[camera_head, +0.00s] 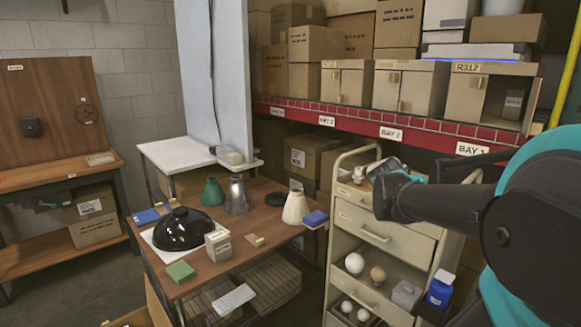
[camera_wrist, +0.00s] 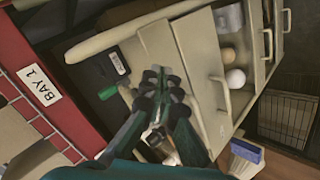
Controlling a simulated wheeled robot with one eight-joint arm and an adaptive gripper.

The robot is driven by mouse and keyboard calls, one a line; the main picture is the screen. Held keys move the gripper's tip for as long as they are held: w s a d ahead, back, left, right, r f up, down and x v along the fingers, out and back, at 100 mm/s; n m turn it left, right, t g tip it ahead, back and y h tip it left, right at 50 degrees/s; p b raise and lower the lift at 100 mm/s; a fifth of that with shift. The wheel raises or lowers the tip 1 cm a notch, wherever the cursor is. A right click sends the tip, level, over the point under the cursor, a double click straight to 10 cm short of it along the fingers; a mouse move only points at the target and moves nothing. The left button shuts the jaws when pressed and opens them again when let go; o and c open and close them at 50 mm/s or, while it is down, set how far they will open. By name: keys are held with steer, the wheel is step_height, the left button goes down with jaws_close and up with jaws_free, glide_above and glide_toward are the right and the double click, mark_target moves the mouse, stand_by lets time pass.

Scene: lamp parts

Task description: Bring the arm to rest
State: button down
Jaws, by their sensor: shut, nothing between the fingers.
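My gripper (camera_head: 378,170) is over the top of the beige drawer cart in the head view, at the end of my dark arm coming in from the right. In the wrist view my gripper (camera_wrist: 160,76) has its dark fingers together and empty. The cart also shows in the wrist view (camera_wrist: 187,57). The height of the fingertips above the cart top is hard to tell.
A brown table (camera_head: 225,264) at left holds a black dome (camera_head: 180,230), a green shade (camera_head: 213,192), a grey shade (camera_head: 237,194) and a cream shade (camera_head: 295,206). White bulbs (camera_head: 354,263) lie in the drawers. A red shelf edge (camera_head: 350,121) with boxes runs behind the cart.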

steer(key=s+a+f+g+y, duration=0.1)
steer(key=s+a+f+y, duration=0.3)
steer(key=s+a+f, duration=0.3)
steer(key=s+a+f+m+y, duration=0.1)
steer(key=s+a+f+y, duration=0.3)
steer(key=s+a+f, duration=0.3)
steer(key=a+f, duration=0.4)
steer(key=f, duration=0.3)
steer(key=shift+s+a+g, duration=0.15)
steer(key=shift+s+g, duration=0.05)
steer(key=shift+g, duration=0.2)
